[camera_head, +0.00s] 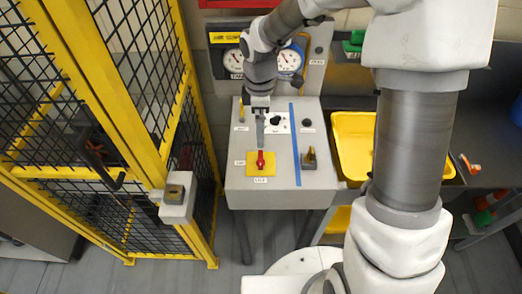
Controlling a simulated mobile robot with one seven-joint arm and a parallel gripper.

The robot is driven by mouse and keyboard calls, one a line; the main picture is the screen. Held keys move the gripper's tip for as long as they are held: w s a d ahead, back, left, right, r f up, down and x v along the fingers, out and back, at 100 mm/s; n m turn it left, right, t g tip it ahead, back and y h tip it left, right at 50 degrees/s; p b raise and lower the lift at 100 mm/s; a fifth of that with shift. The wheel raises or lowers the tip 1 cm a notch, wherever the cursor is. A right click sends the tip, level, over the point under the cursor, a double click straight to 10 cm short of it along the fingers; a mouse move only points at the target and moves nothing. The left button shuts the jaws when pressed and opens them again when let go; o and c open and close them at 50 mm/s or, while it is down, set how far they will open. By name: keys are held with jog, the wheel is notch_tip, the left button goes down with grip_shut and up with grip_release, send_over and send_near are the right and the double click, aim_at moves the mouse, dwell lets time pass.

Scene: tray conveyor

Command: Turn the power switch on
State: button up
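A grey sloped console (235,185) stands in the middle, with several controls on top. A red handle (261,159) on a yellow plate (250,167) sits near its front left, the handle pointing up and down the picture. It looks like a power switch, but the small labels by it are too blurred to read surely. My gripper (260,146) points down over the console, its tip just behind the red handle in the picture. I cannot tell whether it touches anything. The fingers overlap as one narrow grey shape, so their opening is hidden. Nothing shows in them.
A black knob on a white plate (285,124) is beside the gripper. Right of a blue strip (295,150) are a yellow-and-black lever (309,158) and a black knob (307,123). Gauges (290,60) stand behind. A yellow mesh cage (115,90) is left, a yellow tray (347,160) right.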

aim_at(260, 157)
notch_tip(260, 157, down, 13)
jog(key=shift+r+p, duration=0.2)
jog(key=shift+p, duration=0.15)
jog(key=shift+c, duration=0.3)
jog(key=c, duration=1.2)
